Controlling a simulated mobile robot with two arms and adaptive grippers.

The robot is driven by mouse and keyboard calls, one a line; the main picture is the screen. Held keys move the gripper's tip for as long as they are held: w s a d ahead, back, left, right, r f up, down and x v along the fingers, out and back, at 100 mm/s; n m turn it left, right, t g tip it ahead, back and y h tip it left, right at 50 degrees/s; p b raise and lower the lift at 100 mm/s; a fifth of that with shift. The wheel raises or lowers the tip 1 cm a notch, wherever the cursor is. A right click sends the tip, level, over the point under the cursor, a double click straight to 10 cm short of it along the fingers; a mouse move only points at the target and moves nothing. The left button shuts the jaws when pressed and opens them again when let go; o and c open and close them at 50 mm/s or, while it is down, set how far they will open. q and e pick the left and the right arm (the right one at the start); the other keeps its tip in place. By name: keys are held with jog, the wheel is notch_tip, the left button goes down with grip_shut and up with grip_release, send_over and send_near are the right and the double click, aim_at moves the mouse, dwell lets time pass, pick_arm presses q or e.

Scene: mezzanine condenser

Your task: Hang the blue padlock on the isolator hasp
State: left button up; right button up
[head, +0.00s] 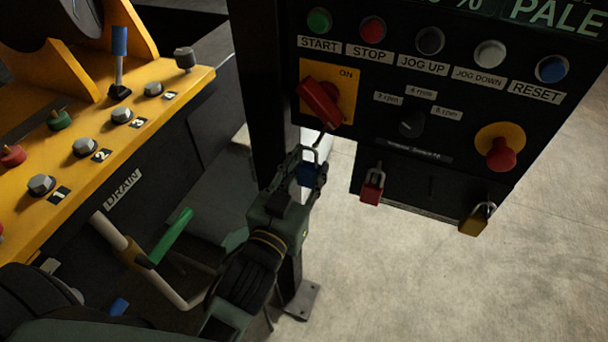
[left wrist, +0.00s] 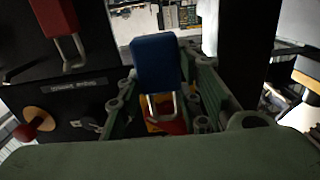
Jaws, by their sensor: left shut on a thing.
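The blue padlock (head: 309,174) is in my left gripper (head: 312,170), its steel shackle pointing up in the head view. In the left wrist view the blue padlock (left wrist: 157,64) sits between the two green fingers of my left gripper (left wrist: 160,80), with its shackle toward the panel. The red isolator handle (head: 320,102) is on a yellow plate marked ON. Its lower end, where the hasp (head: 324,133) seems to be, is just above the shackle. I cannot tell whether they touch. The isolator (left wrist: 165,126) shows partly behind the shackle. My right gripper is out of view.
A red padlock (head: 372,188) and a yellow padlock (head: 475,219) hang at the panel's lower edge. A red stop button (head: 501,155) and a selector knob (head: 411,124) are right of the isolator. A dark post stands left of the panel. A green-handled lever (head: 171,236) is at left.

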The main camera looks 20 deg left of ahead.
pick_arm(q)
jog(key=w, duration=0.3)
jog(key=w+f, duration=0.1)
jog(key=w, duration=0.1)
jog(key=shift+w+f, duration=0.2)
jog(key=shift+w, duration=0.2)
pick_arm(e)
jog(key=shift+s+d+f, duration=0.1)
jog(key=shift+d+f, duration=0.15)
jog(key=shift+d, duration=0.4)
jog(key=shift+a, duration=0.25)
pick_arm(q)
jog(key=o, duration=1.3)
jog(key=shift+d, duration=0.1)
